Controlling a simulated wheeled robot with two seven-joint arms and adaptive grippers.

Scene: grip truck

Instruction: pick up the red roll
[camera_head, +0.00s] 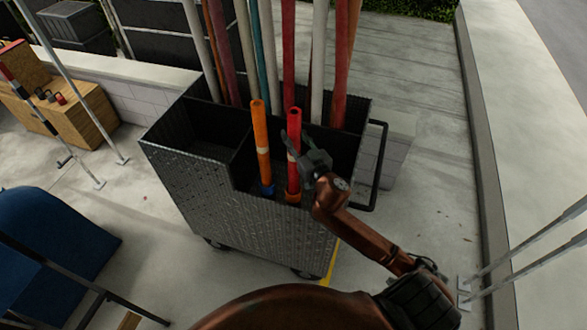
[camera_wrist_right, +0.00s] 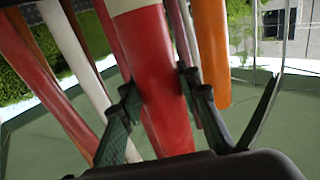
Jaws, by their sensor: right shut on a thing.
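The red roll (camera_head: 293,160) stands upright in the front compartment of the dark metal cart (camera_head: 265,225). An orange roll (camera_head: 262,145) stands just left of it. My right gripper (camera_head: 297,148) reaches in from the right and is shut around the red roll. In the right wrist view the red roll (camera_wrist_right: 160,80) passes between the two fingers, and the orange roll (camera_wrist_right: 211,50) is to its right. My left gripper is not in view.
Several tall rolls, such as a white one (camera_head: 319,60) and a brown-red one (camera_head: 345,60), stand in the cart's rear compartment. A black handle (camera_head: 381,165) is on the cart's right side. A wooden box (camera_head: 75,120) and poles stand at left.

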